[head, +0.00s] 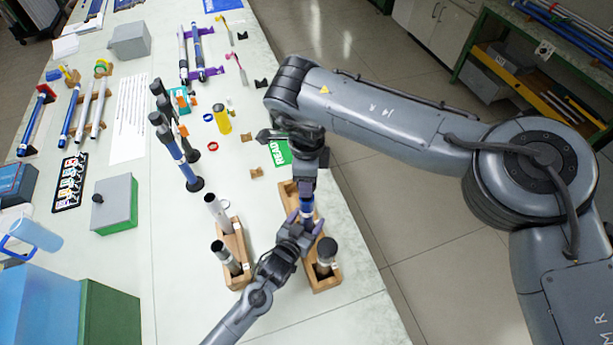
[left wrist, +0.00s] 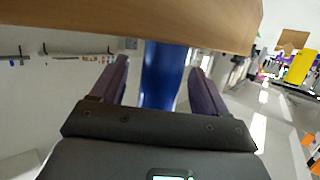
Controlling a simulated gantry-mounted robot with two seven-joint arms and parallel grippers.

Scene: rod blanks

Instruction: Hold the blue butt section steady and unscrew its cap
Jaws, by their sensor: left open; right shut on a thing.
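The blue butt section (head: 307,209) stands at the far end of the right wooden block (head: 324,284), mostly hidden by my grippers. My right gripper (head: 306,190) comes down from above and is shut on its upper end. The cap is hidden, so I cannot tell it apart there. My left gripper (head: 303,222) is low beside the section, with its fingers apart. In the left wrist view the blue butt section (left wrist: 162,78) lies between the open fingers of my left gripper (left wrist: 160,72), with gaps showing on both sides.
A grey tube (head: 326,250) stands in the near end of the right block. A second wooden block (head: 236,250) to the left holds more tubes. Upright blue and black rods (head: 178,150), a yellow bottle (head: 222,120) and a green READY card (head: 279,152) stand or lie farther back.

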